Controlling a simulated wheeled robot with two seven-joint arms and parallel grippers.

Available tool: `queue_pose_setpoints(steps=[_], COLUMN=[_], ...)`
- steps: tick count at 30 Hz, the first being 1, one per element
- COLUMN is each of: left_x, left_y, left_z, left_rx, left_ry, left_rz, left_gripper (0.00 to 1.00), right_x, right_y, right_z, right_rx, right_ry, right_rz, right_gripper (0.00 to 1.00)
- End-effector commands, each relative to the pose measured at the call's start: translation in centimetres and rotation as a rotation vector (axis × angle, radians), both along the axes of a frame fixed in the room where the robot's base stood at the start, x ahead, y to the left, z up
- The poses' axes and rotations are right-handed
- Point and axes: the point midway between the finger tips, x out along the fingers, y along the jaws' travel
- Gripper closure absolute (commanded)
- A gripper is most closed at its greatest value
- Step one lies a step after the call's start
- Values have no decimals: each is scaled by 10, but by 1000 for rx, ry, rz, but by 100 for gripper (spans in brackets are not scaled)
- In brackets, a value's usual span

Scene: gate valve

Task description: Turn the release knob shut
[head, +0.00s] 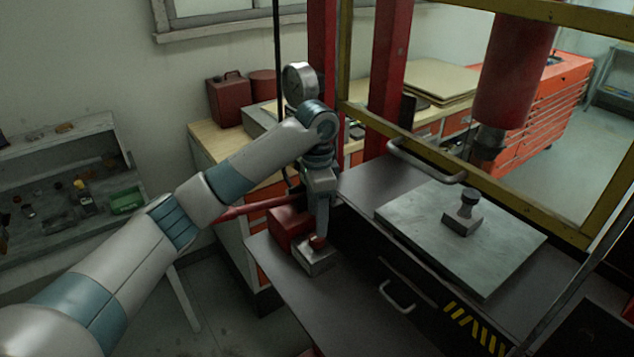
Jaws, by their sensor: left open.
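The release knob (317,242) is a small reddish-brown knob on top of a grey metal block (316,261) on the dark bench. The block sits beside a red pump body (288,227). My left arm comes in from the left, and its gripper (320,230) points down over the knob with its jaws open. The fingertips are at or just above the knob and partly hide it. I cannot tell whether they touch it. My right gripper is not in view.
A red lever (262,207) sticks out left from the pump. A round gauge (300,82) stands behind my wrist. A yellow-framed guard (480,170) with a handle and a red press ram (513,75) are at the right, above a grey plate (500,243). The bench front is clear.

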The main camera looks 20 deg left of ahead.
Motion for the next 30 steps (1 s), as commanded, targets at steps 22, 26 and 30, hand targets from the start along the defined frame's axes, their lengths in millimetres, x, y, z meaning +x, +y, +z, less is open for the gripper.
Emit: queue_pose_setpoints(steps=[22,26,30], left_x=[1,0,0], left_y=[1,0,0], left_z=[107,112,113], left_rx=[1,1,1], left_ry=[-2,-2,-1], left_rz=[1,1,1], left_gripper=[49,49,49], right_x=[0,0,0], right_y=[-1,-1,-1], right_z=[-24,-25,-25], right_rx=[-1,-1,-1], right_ry=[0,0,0], right_rz=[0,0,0], right_gripper=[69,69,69])
